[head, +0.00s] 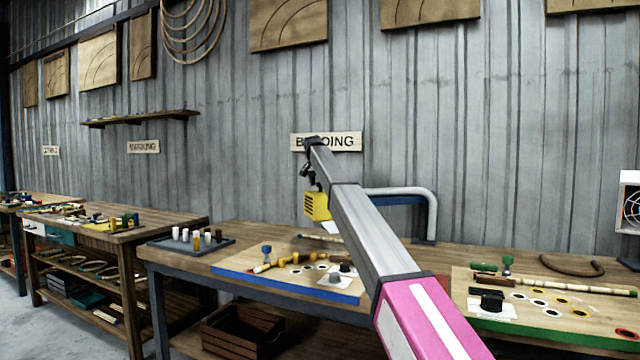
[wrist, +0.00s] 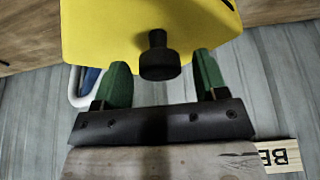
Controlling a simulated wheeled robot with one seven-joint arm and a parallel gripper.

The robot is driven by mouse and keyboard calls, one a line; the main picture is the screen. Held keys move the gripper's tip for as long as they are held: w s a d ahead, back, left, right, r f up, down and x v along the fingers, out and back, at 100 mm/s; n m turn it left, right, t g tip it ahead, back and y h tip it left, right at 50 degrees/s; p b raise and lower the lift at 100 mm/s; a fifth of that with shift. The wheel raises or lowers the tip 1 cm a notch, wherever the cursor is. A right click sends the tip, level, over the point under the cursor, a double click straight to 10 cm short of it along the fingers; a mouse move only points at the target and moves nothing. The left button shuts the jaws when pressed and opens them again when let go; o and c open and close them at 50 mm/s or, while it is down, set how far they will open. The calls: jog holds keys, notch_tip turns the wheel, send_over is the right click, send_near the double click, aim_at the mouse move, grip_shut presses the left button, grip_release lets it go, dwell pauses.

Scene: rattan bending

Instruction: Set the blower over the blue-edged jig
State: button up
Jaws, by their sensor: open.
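The yellow blower (head: 316,206) is up in front of the wall, above the back of the table, at the end of my arm. In the wrist view the blower's yellow body (wrist: 110,35) fills the top, with a black knob (wrist: 160,58) sticking out toward me. My gripper (wrist: 161,62) is open, its green fingers on either side of the knob with a gap on each side. In the head view my gripper (head: 313,186) is small and dark against the blower. The blue-edged jig (head: 240,272) lies on the table below, partly behind my arm.
A green-edged jig (head: 470,325) is at the right, a dark tray with several pegs (head: 165,243) at the left, a fan (head: 630,205) far right.

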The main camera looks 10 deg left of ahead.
jog(key=v, duration=1)
jog(key=shift+r, duration=0.35)
jog(key=shift+s+f, duration=0.1)
jog(key=shift+s, duration=0.05)
